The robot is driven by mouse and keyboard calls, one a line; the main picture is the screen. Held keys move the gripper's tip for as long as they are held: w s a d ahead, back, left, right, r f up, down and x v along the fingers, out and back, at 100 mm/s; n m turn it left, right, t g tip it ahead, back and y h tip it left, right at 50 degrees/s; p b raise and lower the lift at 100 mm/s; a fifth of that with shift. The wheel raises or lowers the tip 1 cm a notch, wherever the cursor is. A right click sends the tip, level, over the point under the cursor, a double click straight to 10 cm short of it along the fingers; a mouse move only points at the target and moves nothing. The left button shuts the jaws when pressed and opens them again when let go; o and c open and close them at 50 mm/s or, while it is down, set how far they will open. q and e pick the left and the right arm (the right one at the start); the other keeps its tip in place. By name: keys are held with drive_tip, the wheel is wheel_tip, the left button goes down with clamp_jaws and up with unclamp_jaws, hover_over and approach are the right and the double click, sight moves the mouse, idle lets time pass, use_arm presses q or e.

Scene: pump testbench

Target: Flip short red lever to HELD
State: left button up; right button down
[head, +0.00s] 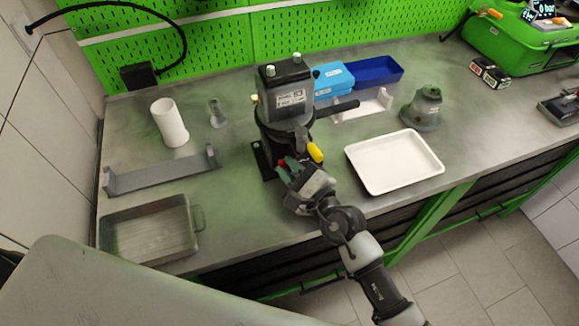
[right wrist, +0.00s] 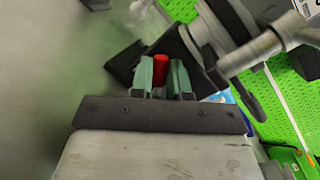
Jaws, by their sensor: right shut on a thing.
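The pump (head: 285,100) stands upright on the bench, with a dark body and a labelled reservoir. The short red lever (head: 282,162) sticks out low at its front. My right gripper (head: 285,171) is at the lever. In the right wrist view the red lever (right wrist: 160,68) sits between the two green fingertips of my right gripper (right wrist: 160,78), which is shut on it. A yellow-ended lever (head: 315,152) is just right of the gripper. Any HELD marking is too small or hidden. My left gripper is not in view.
A white tray (head: 395,161) lies to the right, with a grey-green part (head: 424,108) behind it. A metal pan (head: 150,232), a grey bracket (head: 162,170) and a white cylinder (head: 170,122) are at left. Blue bins (head: 376,70) stand behind. A black handle (head: 338,108) juts right from the pump.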

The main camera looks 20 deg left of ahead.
drive_tip(key=m+b, duration=0.1)
drive_tip(key=m, duration=0.1)
drive_tip(key=d+m+t+b, duration=0.1)
drive_tip(key=m, duration=0.1)
drive_tip(key=shift+w+r+y+b, duration=0.1)
drive_tip(key=shift+w+y+b, duration=0.2)
drive_tip(key=shift+y+b, duration=0.1)
drive_tip(key=shift+w+d+r+m+t+b, duration=0.1)
drive_tip(key=shift+w+d+m+t+b, duration=0.2)
drive_tip(key=shift+m, duration=0.5)
drive_tip(key=shift+s+d+r+m+t+b, duration=0.1)
drive_tip(key=shift+m+t+b, duration=0.2)
drive_tip(key=shift+m+b, duration=0.35)
drive_tip(key=shift+w+m, duration=0.1)
drive_tip(key=shift+m, duration=0.25)
drive_tip(key=c, duration=1.1)
unclamp_jaws()
